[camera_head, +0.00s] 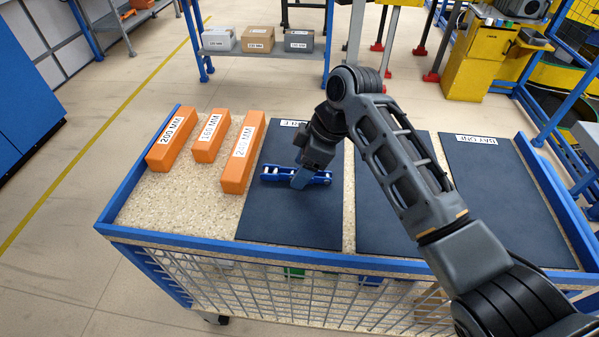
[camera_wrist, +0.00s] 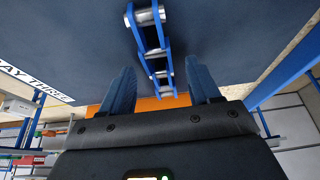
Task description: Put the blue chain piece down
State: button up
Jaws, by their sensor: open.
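The blue chain piece (camera_head: 318,178) lies on the leftmost dark mat (camera_head: 290,220) on the cart, near the mat's middle. It has blue side plates and silver rollers. My gripper (camera_head: 300,182) is right over the chain piece, partly covering it. In the wrist view the chain piece (camera_wrist: 152,50) runs between my two fingers (camera_wrist: 163,92), with a gap on each side. The fingers are open and apart from it in that view. Whether the chain piece lies fully flat on the mat is hard to tell.
Orange blocks labelled 200 MM (camera_head: 172,139), 160 MM (camera_head: 211,136) and 240 MM (camera_head: 243,152) stand left of the mat. A mat labelled BAY ONE (camera_head: 500,200) is at the right, with another mat (camera_head: 385,220) between. A blue rail (camera_head: 250,250) edges the cart.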

jog(key=shift+a+f, duration=0.1)
jog(key=shift+f, duration=0.15)
jog(key=shift+c, duration=0.3)
jog(key=shift+r, duration=0.1)
grip_shut()
